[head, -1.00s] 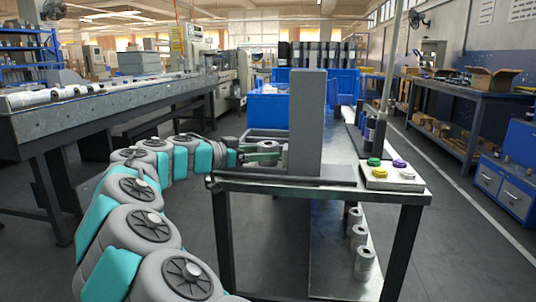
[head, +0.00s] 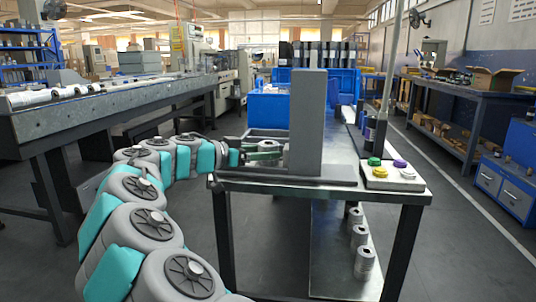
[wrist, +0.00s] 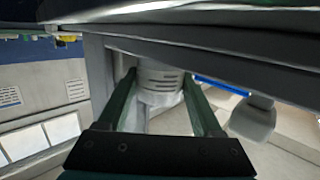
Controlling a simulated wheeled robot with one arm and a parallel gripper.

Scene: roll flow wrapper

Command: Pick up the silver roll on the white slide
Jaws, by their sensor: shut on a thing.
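My gripper (head: 266,155) is at the left of a tall grey upright plate (head: 308,120) on the near table in the head view. In the wrist view its two green fingers (wrist: 160,88) stand on either side of the silver roll (wrist: 160,82), a pale grey cylinder with dark slots, and are shut on it. In the head view a small piece of the roll (head: 286,158) shows between the fingers and the plate. I cannot make out the white slide clearly; the plate and my gripper hide that area.
A button box (head: 392,175) with green, yellow and purple buttons is at the table's right corner. More silver rolls (head: 363,262) stand on a lower surface below. Blue bins (head: 270,108) are behind. A long conveyor (head: 110,105) runs at the left. The right aisle floor is clear.

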